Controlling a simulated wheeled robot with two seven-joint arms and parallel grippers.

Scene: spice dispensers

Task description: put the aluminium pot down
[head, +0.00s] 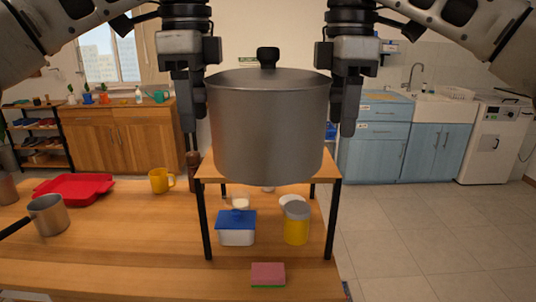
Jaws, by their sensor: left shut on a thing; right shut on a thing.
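The aluminium pot (267,130) is a large grey cylinder with a lid and a black knob. It hangs upright in the middle of the head view, between my two grippers. My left gripper (192,120) is shut on the pot's left side, and my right gripper (347,110) is shut on its right side. The places where the fingers grip are partly hidden. The pot covers much of the small raised wooden stand (210,170); whether its base touches the stand top cannot be told.
Under the stand are a blue-lidded white container (236,229) and a yellow jar (296,226). A pink and green sponge (268,273) lies in front. A yellow mug (161,180), a red tray (75,190) and a metal saucepan (48,216) are on the left of the wooden table (130,260).

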